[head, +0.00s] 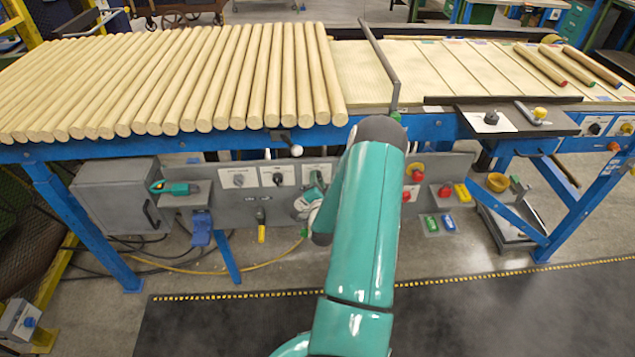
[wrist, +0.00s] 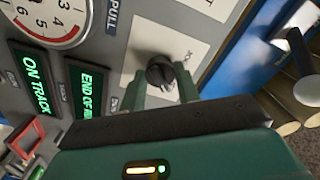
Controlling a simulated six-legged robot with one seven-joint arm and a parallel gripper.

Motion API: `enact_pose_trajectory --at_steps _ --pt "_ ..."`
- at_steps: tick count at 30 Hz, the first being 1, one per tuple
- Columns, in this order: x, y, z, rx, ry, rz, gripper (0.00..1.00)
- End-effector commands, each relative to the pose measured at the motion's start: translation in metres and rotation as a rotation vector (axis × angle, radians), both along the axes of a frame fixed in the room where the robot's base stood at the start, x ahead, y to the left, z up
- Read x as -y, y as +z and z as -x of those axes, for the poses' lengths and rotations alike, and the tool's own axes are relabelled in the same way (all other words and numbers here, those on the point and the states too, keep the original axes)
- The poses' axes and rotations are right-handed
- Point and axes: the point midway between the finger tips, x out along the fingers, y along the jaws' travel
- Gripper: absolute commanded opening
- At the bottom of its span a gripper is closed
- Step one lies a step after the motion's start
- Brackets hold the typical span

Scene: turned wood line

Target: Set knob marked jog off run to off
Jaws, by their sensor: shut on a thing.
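The black knob (wrist: 160,73) sits on a white label plate (wrist: 185,45) on the grey panel in the wrist view. The lettering on the plate is slanted and too small to read surely, and the knob's pointer direction cannot be told. My gripper (wrist: 161,88) has one green finger on each side of the knob and is shut on it. In the head view my gripper (head: 314,190) is at the grey control panel (head: 345,192), in front of the right one of three white plates (head: 316,172), and it hides the knob there.
Two more knobs on white plates, a middle one (head: 277,179) and a left one (head: 239,180), are beside it. A dial gauge (wrist: 50,20) and green-lit displays (wrist: 88,92) are close by. A white-ended lever (head: 295,150) juts out above, below the wooden rods (head: 200,80).

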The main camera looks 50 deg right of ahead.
Motion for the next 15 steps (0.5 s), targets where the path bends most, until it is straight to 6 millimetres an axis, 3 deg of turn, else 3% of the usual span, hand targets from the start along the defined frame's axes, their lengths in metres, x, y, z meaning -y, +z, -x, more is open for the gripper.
enact_pose_trajectory --at_steps 15 --pt "-0.0011 0.0006 -0.001 -0.24 0.002 0.213 0.09"
